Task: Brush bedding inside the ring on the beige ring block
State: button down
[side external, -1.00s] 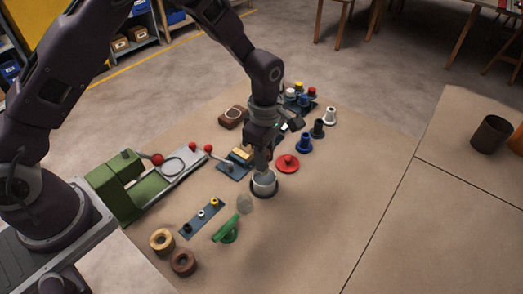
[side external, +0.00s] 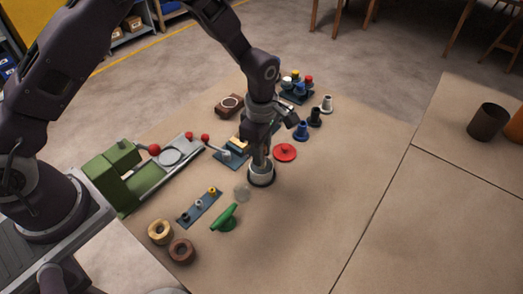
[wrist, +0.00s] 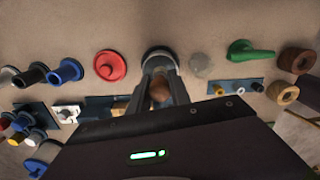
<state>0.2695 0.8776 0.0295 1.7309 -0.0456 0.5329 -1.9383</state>
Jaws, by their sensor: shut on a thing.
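My gripper (side external: 261,162) is shut on a brown rounded handle (wrist: 159,91), probably the brush's. It is at a small grey pot with a dark rim (side external: 262,178), and the fingers reach down at its mouth. The pot's rim shows just beyond the fingers in the wrist view (wrist: 159,54). The lower end of the held thing is hidden. A beige ring block (side external: 160,232) stands at the near left of the board, apart from my gripper; it also shows at the right of the wrist view (wrist: 283,93). A darker brown ring block (side external: 182,250) stands beside it.
A green handled tool (side external: 224,218) and a slate strip with small knobs (side external: 199,207) lie between pot and ring blocks. A red disc (side external: 285,152) and blue spool (side external: 301,132) stand behind. A green press (side external: 114,173) is left.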

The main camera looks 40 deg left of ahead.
jog(key=shift+f, duration=0.6)
dwell(1.1)
jog(key=shift+r, duration=0.1)
jog(key=shift+r, duration=3.5)
